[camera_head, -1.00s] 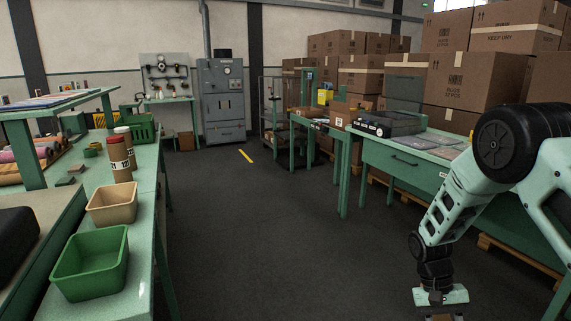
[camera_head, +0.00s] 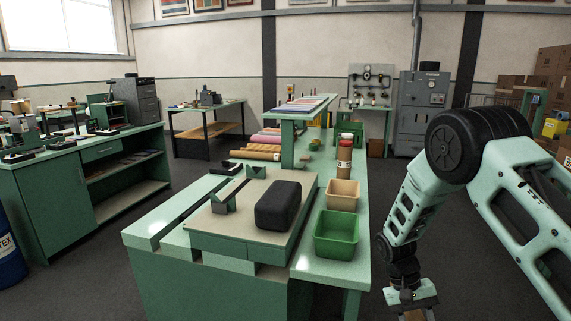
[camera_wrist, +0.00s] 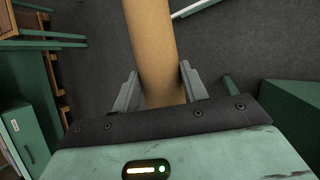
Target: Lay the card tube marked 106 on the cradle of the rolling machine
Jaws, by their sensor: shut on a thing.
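My gripper (camera_head: 412,306) hangs at the lower right of the head view, beside the bench and over the floor. In the wrist view my gripper (camera_wrist: 160,92) is shut on a plain brown card tube (camera_wrist: 152,45), which runs up out of the picture. No number shows on the tube. On the near bench stands what looks like the rolling machine: a flat bed (camera_head: 243,208) with a black padded block (camera_head: 279,205). Two green notched blocks at its left look like the cradle (camera_head: 223,199). The cradle is empty and far left of my gripper.
A green bin (camera_head: 337,233) and a tan bin (camera_head: 343,195) stand along the bench's right side. Upright card tubes (camera_head: 344,155) stand behind them, and coloured rolls (camera_head: 265,141) lie farther back. A long cabinet (camera_head: 95,180) stands at the left. Open floor lies between them.

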